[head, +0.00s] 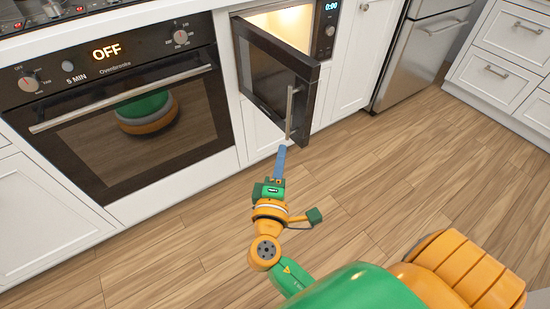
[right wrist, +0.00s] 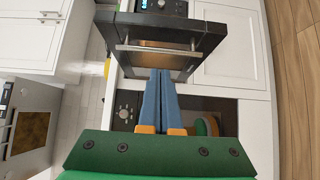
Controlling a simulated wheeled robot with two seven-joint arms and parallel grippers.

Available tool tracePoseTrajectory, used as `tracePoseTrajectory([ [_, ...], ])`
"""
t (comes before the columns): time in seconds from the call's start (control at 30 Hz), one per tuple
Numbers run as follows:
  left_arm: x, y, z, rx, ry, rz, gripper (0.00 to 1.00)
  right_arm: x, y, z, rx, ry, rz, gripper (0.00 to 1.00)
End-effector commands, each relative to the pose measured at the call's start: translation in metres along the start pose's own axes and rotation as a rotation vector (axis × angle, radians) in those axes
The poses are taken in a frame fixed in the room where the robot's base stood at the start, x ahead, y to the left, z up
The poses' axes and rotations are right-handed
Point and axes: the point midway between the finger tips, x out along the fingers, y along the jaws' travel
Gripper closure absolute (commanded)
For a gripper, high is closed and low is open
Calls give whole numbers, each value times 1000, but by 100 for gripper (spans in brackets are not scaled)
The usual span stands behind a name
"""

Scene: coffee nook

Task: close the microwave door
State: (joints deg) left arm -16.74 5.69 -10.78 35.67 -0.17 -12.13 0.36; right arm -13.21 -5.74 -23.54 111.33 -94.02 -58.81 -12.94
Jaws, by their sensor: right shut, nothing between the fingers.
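The microwave (head: 327,28) is built into the white cabinets, its lit inside showing in the head view. Its black door (head: 270,75) stands wide open, swung out from the left side, with an upright silver handle (head: 290,112) near its free edge. The door also shows in the right wrist view (right wrist: 205,38), with the handle (right wrist: 150,49) across it. My right gripper (head: 281,150) has its blue fingers shut and empty. Its tips are close to the lower end of the handle; I cannot tell whether they touch. My left gripper is not in view.
A black oven (head: 130,150) with a long bar handle is left of the microwave. White cabinet fronts (head: 355,60) and a steel appliance (head: 415,60) stand to the right. The wooden floor (head: 390,150) in front is clear.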

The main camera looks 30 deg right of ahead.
Motion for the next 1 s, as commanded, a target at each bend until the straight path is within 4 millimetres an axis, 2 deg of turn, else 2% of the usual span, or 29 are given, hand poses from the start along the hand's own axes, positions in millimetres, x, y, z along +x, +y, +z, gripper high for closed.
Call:
tracePoseTrajectory([
  [0.03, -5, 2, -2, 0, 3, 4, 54, 9, 5, 0, -1, 0, 3, 100],
  [0.43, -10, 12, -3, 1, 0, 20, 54, 94, 3, 2, -2, 1, -1, 100],
  [0.7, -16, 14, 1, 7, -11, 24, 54, 116, 2, 26, -1, 3, -4, 100],
  [1.0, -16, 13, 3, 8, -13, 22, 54, 118, 1, 28, 1, 3, -4, 100],
])
